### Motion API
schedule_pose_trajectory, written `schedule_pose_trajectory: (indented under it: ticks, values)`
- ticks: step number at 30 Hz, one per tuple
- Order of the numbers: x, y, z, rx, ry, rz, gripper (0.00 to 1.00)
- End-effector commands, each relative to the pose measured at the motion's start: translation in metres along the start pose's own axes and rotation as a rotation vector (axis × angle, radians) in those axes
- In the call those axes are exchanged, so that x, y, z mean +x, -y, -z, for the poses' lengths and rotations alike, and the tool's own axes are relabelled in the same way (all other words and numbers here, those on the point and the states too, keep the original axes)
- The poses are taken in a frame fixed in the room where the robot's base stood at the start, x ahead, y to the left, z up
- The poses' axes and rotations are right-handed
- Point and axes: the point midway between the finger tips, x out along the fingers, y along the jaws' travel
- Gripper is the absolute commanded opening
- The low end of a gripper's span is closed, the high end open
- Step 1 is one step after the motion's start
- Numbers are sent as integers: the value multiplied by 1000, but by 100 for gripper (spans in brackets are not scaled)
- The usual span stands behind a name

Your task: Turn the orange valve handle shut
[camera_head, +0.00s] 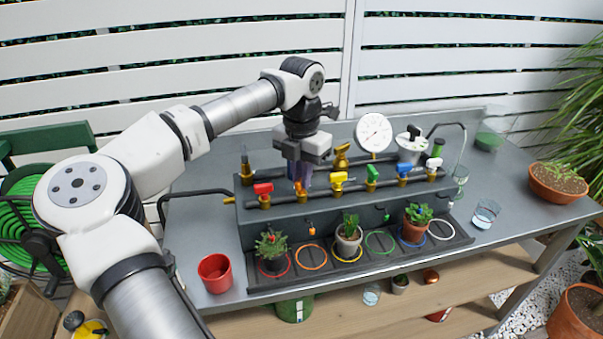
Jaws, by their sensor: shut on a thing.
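The orange valve handle (299,188) is on the front pipe of the grey manifold bench, between the red valve handle (263,188) and the yellow valve handle (338,181). My gripper (300,180) points down over the orange handle with its fingers around it. It is shut on the handle, and the fingers hide part of it. The handle's exact angle is hard to tell at this size.
Green (373,173), blue (404,168) and white (433,163) valve handles continue to the right. A pressure gauge (373,132) stands behind. Potted plants sit on a ringed tray (330,267) in front. A red pot (215,273) stands at left.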

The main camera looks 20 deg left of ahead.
Motion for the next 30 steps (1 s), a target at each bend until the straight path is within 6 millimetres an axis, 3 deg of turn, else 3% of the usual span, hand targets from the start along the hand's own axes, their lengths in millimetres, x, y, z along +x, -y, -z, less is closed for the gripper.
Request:
schedule_pose_trajectory:
  ticks: [18, 30]
  values:
    - [-1, 0, -1, 545, 4, -2, 0]
    - [-2, 0, -1, 719, 4, -3, 0]
